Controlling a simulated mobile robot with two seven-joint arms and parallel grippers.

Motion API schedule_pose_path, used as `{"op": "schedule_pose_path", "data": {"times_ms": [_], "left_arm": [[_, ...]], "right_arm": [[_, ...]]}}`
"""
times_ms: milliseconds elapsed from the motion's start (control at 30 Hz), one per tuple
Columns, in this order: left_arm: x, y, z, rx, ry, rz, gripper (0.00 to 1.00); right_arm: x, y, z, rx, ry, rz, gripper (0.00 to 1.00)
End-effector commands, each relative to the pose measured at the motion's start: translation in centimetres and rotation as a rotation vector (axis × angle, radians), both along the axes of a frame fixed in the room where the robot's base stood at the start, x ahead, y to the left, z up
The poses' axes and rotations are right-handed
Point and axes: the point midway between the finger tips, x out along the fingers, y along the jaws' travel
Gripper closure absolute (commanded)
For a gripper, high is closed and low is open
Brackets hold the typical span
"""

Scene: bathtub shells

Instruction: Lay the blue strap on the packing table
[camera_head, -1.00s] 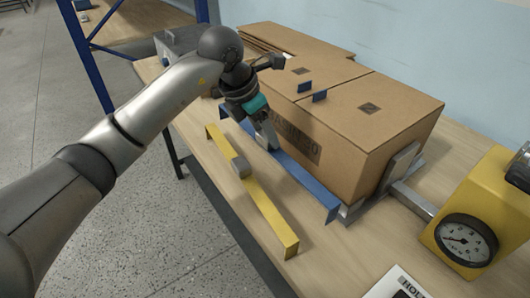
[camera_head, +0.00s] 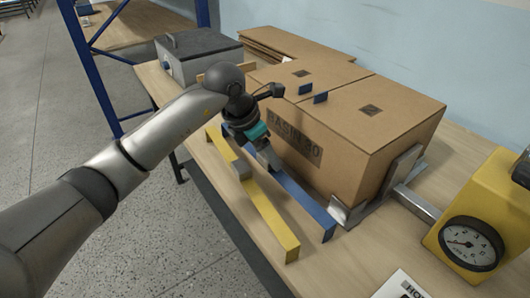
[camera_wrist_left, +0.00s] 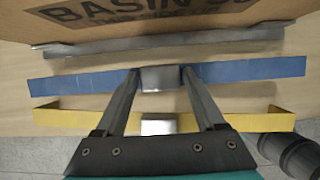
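The blue strap (camera_head: 304,200) is a long blue strip with bent ends and a grey block at its middle. It is in front of the carton, between the carton and the yellow strap (camera_head: 266,208). My left gripper (camera_head: 268,158) is shut on the grey block of the blue strap; in the left wrist view a finger presses each side, and the strap (camera_wrist_left: 245,71) runs out both ways. The strap is low over the packing table (camera_head: 325,270); I cannot tell whether it touches. My right gripper is not in view.
A large carton (camera_head: 345,155) marked BASIN 30 stands behind the strap, with a metal bracket (camera_head: 400,175) at its right end. A yellow gauge device (camera_head: 470,235) is at the right, a grey box (camera_head: 205,55) at the far left. The yellow strap is close by in front.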

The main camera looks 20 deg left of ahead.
Motion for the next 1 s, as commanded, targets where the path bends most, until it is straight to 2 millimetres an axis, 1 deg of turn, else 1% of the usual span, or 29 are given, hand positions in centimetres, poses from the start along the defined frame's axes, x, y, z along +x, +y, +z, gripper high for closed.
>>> {"op": "schedule_pose_path", "data": {"times_ms": [33,133,367,467,567,733,900,1000], "left_arm": [[0.0,0.0,0.0,0.001,0.001,0.000,0.22],[0.0,0.0,0.0,0.001,0.001,0.000,0.11],[0.0,0.0,0.0,0.001,0.001,0.000,0.11],[0.0,0.0,0.4,0.001,0.001,0.000,0.11],[-0.3,0.4,1.7,0.002,-0.002,0.001,0.11],[-1.3,1.3,5.1,0.003,-0.005,0.001,0.11],[-2.5,2.1,8.4,0.002,-0.004,0.001,0.11],[-3.0,2.4,9.9,0.002,-0.002,0.001,0.11]], "right_arm": [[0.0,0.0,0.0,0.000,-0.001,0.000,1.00],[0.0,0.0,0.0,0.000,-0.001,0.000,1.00],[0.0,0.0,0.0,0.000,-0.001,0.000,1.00],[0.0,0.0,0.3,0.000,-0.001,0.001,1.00],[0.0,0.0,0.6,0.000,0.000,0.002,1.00],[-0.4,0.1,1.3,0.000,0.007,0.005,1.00],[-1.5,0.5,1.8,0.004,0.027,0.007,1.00],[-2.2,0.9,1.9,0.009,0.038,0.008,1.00]]}}
